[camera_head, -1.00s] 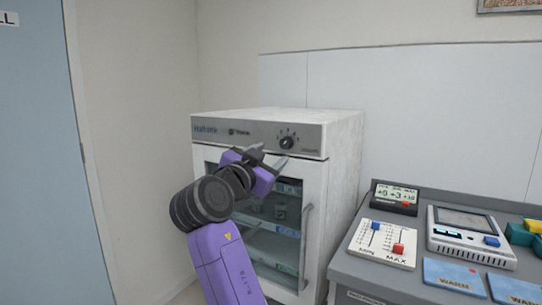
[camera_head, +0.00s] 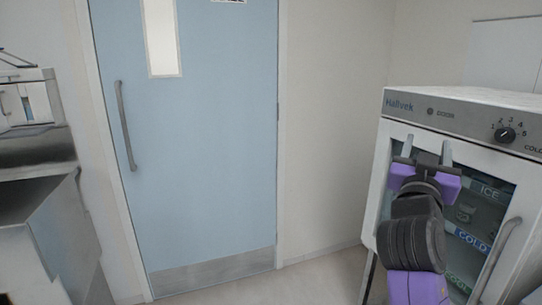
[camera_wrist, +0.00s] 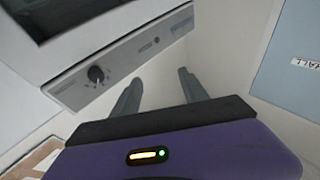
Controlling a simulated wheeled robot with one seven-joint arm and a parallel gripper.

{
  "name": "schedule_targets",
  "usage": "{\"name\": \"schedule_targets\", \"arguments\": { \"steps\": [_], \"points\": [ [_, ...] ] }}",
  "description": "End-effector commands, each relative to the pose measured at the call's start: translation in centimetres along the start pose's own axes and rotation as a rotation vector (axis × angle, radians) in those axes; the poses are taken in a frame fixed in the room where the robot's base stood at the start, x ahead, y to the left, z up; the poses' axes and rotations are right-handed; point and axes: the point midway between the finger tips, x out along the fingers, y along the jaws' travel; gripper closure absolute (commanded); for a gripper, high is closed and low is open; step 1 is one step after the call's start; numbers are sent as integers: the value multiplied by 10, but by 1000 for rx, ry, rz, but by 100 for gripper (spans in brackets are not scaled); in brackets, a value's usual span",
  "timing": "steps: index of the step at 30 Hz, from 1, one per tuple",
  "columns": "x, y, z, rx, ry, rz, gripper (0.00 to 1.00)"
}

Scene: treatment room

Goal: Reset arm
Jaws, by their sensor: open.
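My gripper (camera_head: 427,152) is open and empty in the head view. Its two grey fingers stand apart, in front of the glass door of a white cabinet (camera_head: 442,115). The cabinet has a grey top panel with a black dial (camera_head: 505,134) marked with numbers. In the wrist view, my gripper (camera_wrist: 157,85) shows two spread fingers with nothing between them. There the panel's dial (camera_wrist: 96,74) lies to the left of the fingers. I cannot tell the exact gap between the gripper and the cabinet.
A blue door (camera_head: 200,160) with a long handle (camera_head: 125,125) stands left of the cabinet. A grey counter (camera_head: 40,150) is at the far left. The floor (camera_head: 290,285) between door and cabinet looks clear. The cabinet's door handle (camera_head: 495,258) sticks out at the right.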

Motion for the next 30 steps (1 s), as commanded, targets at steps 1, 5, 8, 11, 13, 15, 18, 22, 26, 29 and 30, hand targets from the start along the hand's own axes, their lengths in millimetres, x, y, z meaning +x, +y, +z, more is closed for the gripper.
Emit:
{"name": "schedule_targets", "arguments": {
  "steps": [1,5,8,11,13,15,18,22,26,29,30],
  "points": [
    [-14,-5,14,-19,-5,-47,48],
    [-54,-17,46,-57,-1,-173,48],
    [-90,-21,68,-74,-1,-259,48],
    [-128,-21,86,-83,-2,-332,48],
    [-155,-18,97,-83,-6,-376,48],
    [-182,-13,105,-82,-10,-415,48],
    [-220,-4,114,-75,-20,-462,48],
    [-269,13,120,-60,-41,-509,48],
    [-315,33,119,-42,-69,-541,48],
    [-348,49,116,-27,-97,-557,48],
    [-360,56,114,-21,-111,-562,48]
  ]
}}
